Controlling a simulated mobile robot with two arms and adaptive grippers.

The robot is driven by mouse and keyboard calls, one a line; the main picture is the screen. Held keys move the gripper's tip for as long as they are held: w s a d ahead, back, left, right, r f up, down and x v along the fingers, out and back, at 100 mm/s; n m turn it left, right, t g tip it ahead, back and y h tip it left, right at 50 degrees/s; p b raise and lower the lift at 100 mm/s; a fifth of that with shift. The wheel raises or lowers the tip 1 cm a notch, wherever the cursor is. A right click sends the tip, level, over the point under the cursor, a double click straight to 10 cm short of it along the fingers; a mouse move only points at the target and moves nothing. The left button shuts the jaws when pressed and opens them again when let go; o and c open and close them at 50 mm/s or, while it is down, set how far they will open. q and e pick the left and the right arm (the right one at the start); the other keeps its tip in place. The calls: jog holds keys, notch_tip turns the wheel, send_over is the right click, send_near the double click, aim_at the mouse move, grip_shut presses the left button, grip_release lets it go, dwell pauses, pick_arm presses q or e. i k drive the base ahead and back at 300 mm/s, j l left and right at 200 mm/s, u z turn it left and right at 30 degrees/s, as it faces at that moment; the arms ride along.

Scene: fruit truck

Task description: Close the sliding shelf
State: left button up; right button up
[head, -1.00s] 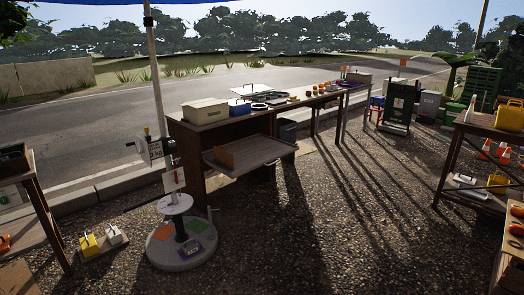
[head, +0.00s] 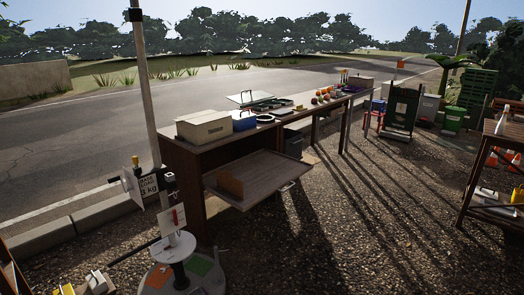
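The sliding shelf (head: 266,177) is a wooden tray pulled out from under the counter of a long dark wooden stall table (head: 176,152). It has a raised rim and a small metal handle (head: 288,187) on its front edge. A brown wooden block or panel (head: 229,184) stands upright on its left part. The shelf sticks out toward me and to the right. Neither of my grippers shows in the head view, and nothing touches the shelf.
A round white stand (head: 174,247) with a signpost is at the front left, near the shelf. A beige box (head: 204,127) and a blue box (head: 241,119) sit on the counter. A wooden rack (head: 490,175) is at the right. Gravel ground before the shelf is clear.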

aim_at(264, 172)
jog(key=i+l+z, duration=0.15)
jog(key=i+z, duration=0.2)
jog(key=i, duration=0.15)
jog(key=i+z, duration=0.35)
jog(key=i, duration=0.2)
jog(key=i+j+z, duration=0.15)
jog(key=i+z, duration=0.2)
jog(key=i, duration=0.15)
